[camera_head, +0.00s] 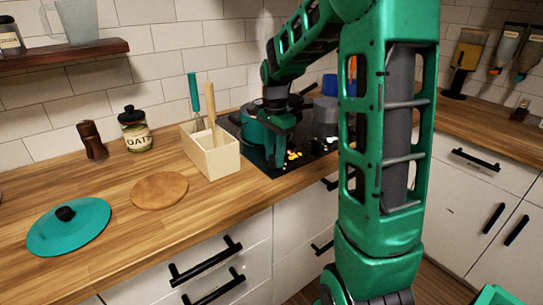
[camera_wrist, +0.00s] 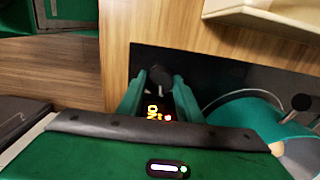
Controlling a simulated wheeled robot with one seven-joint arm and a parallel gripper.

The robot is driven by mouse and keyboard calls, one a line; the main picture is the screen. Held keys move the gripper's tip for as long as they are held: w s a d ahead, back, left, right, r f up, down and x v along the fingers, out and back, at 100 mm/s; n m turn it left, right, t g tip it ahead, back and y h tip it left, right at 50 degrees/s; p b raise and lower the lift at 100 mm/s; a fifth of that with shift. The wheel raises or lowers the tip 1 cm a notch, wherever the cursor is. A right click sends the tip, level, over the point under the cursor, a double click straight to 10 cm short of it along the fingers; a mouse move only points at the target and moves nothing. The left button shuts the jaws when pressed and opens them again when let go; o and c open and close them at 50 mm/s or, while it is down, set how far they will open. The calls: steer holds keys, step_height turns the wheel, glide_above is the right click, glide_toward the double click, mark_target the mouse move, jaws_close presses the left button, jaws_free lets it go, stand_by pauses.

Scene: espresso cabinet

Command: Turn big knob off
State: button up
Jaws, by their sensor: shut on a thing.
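The black cooktop (camera_head: 312,172) is set in the wooden counter, and its dark panel also shows in the wrist view (camera_wrist: 220,75). My gripper (camera_wrist: 159,84) points down at the cooktop's front part, its two green fingers on either side of a round black knob (camera_wrist: 159,74). The jaws are shut on this knob. Yellow letters reading ON and a red light show beside it. In the head view my gripper (camera_head: 281,160) is over the front left of the cooktop, and it hides the knob there. The knob's exact turn angle cannot be told.
A teal pot (camera_head: 254,131) stands on the cooktop close to my gripper. A grey pot (camera_head: 325,112) stands behind. A wooden utensil box (camera_head: 213,157) is left of the cooktop. A teal lid (camera_head: 82,235) and round board (camera_head: 160,190) lie further left, with clear counter around them.

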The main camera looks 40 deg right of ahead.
steer(key=n, duration=0.4)
steer(key=shift+w+r, duration=0.1)
steer(key=n, duration=0.3)
steer(key=shift+n, duration=0.4)
steer(key=n, duration=0.4)
steer(key=shift+n, duration=1.9)
steer(key=o, duration=0.9)
steer(key=shift+w, duration=0.1)
steer(key=shift+c, duration=0.2)
steer(key=shift+o, duration=0.9)
